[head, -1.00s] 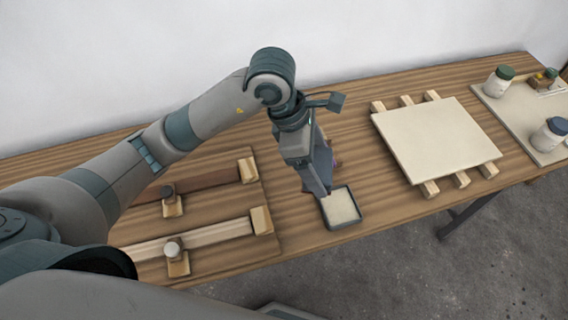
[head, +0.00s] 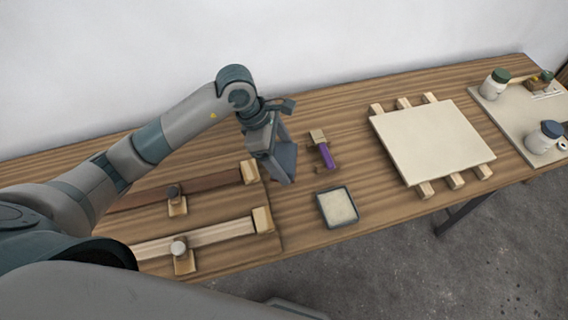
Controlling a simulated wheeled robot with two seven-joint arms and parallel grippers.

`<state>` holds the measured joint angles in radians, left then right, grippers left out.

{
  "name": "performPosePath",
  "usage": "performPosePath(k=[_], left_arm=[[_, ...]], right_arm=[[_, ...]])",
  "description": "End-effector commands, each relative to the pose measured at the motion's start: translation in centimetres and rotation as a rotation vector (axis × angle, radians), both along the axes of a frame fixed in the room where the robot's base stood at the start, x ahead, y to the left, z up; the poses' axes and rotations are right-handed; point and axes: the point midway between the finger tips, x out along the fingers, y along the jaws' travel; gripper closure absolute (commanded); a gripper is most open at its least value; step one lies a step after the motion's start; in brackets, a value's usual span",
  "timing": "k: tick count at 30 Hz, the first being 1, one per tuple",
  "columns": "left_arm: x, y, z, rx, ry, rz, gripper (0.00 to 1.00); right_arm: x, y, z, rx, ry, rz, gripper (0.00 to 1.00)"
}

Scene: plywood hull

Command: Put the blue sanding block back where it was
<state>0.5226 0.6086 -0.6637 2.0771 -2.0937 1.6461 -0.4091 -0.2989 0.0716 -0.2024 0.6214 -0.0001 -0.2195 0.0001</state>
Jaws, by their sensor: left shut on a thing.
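My left gripper (head: 283,178) is over the bench, left of the dark tray and by the right ends of the clamps. Its jaws point down and are shut on a slate-blue piece (head: 287,158), which I take to be the blue sanding block. The block is hard to tell apart from the similarly coloured fingers, and I cannot tell if it touches the bench. No other blue block shows on the bench. My right gripper is not in view.
A small dark tray (head: 324,213) with a pale fill and a purple-and-wood tool (head: 327,155) lie to the right. Two bar clamps (head: 205,237) lie on a board at left. A pale panel (head: 435,140) rests on strips. Jars (head: 544,138) stand at far right.

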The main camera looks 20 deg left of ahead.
Motion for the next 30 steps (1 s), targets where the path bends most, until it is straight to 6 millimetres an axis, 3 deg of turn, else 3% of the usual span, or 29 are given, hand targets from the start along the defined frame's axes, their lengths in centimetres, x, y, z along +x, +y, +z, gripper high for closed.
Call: performPosePath(k=[12, 26, 27, 28, 30], left_arm=[[-0.1, -0.1, -3.6, -0.002, 0.002, 0.001, 0.40], [0.0, 0.0, -4.4, 0.000, 0.000, 0.000, 0.40], [0.0, 0.0, -4.2, 0.000, 0.000, 0.000, 0.13], [0.0, 0.0, -4.2, 0.000, 0.001, 0.000, 0.06], [0.0, 0.0, -4.2, 0.000, 0.001, 0.000, 0.04]], right_arm=[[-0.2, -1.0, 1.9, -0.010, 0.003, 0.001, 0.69], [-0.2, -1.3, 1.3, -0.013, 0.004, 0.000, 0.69], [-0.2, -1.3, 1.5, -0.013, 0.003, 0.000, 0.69], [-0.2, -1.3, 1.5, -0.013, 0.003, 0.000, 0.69], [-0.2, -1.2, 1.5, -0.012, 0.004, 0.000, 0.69]])
